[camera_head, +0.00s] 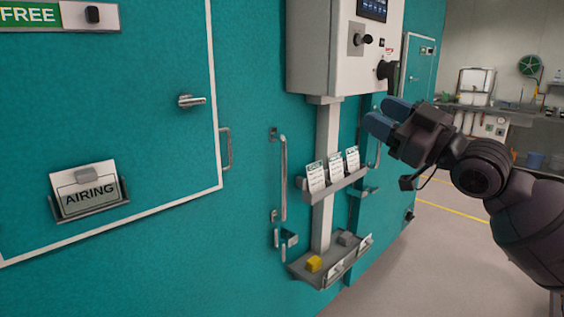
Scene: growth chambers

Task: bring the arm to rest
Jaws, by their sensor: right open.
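My right gripper (384,115) is raised at the right of the head view, at the end of my dark right arm (480,170). Its blue-grey fingers point left toward the control box (345,50) on the teal wall. The fingers are apart and nothing shows between them. In the picture the fingertips lie just below and right of the box; whether they touch anything cannot be told. My left gripper is not in view.
A shelf (340,184) with several cards and a lower tray (305,272) with a yellow block (314,264) and a grey block (346,238) stick out below the box. A teal door (110,130) with an AIRING sign (90,194) is at left. Floor (440,260) is clear.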

